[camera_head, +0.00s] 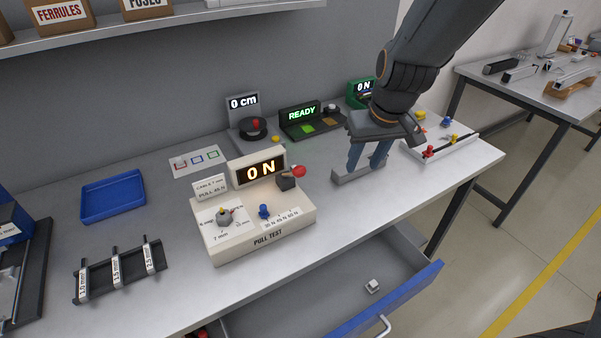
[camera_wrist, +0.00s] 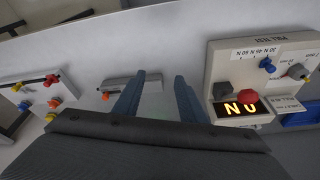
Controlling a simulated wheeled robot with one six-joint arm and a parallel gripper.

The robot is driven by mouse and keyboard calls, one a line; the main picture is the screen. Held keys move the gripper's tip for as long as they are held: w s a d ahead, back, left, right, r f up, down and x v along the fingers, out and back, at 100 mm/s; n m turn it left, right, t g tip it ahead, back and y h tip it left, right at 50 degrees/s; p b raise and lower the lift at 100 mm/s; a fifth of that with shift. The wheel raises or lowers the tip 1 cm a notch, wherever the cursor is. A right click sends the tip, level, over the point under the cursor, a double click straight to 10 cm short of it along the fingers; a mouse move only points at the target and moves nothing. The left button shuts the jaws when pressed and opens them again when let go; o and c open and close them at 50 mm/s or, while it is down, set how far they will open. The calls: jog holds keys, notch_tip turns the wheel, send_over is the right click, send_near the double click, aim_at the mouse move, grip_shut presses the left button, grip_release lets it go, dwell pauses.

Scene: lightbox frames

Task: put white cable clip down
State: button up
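A small white piece, which looks like the white cable clip (camera_head: 373,286), lies on the floor of the open drawer (camera_head: 300,300) under the bench. My gripper (camera_head: 364,168) is over the bench top, up and away from the drawer, pointing down near a grey bar-shaped block (camera_head: 345,179). In the wrist view my gripper (camera_wrist: 160,82) has its two blue fingers apart with nothing held between them. The clip is not in the wrist view.
The pull tester (camera_head: 253,225) stands left of my gripper. A white tray with coloured knobs (camera_head: 440,149) is to the right. A READY device (camera_head: 310,120) stands behind. The blue drawer front (camera_head: 400,305) juts out over the floor. The drawer around the clip is clear.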

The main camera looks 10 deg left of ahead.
jog(key=w+a+f+n+y+b, duration=0.15)
jog(key=w+a, duration=0.25)
jog(key=a, duration=0.4)
jog(key=w+a+f+n+p, duration=0.1)
jog(key=w+a+n, duration=0.1)
jog(key=w+a, duration=0.4)
jog(key=shift+t, duration=0.3)
jog(key=shift+s+a+p+x, duration=0.15)
jog(key=shift+s+p+x, duration=0.15)
jog(key=shift+x, duration=1.55)
jog(key=shift+s+a+p+x, duration=0.15)
jog(key=shift+p+x, duration=0.2)
jog(key=shift+x, duration=1.55)
jog(key=shift+s+a+p+x, duration=0.15)
jog(key=shift+s+p+x, duration=0.15)
jog(key=shift+x, duration=1.55)
jog(key=shift+f, duration=0.1)
grip_shut()
